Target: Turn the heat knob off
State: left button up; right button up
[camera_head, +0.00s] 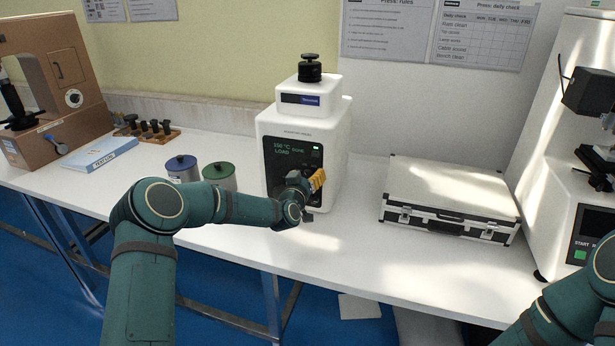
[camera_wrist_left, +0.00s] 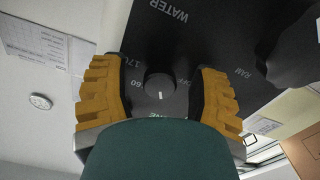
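The white machine (camera_head: 333,140) stands on the bench, with a black front panel whose lit green text seems to read 150 °C. My left gripper (camera_head: 316,181) is at the lower part of this panel and hides the knob there in the head view. In the left wrist view the round dark knob (camera_wrist_left: 160,86) sits on the black panel (camera_wrist_left: 215,45), between the yellow fingertips of my left gripper (camera_wrist_left: 160,92). The fingers are apart, with a gap on each side of the knob. A short white mark shows on the knob. My right gripper is out of view.
A silver case (camera_head: 450,192) lies right of the machine. A blue-lidded can (camera_head: 182,168) and a green-lidded can (camera_head: 219,176) stand to its left. A brown tester (camera_head: 55,75) is far left, and another white machine (camera_head: 550,200) is at right.

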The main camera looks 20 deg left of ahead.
pick_arm(q)
grip_shut()
jog(key=shift+n, duration=0.7)
jog(key=n, duration=0.4)
jog(key=shift+n, duration=0.3)
jog(key=n, duration=0.6)
jog(key=shift+d, duration=0.2)
dwell(0.3)
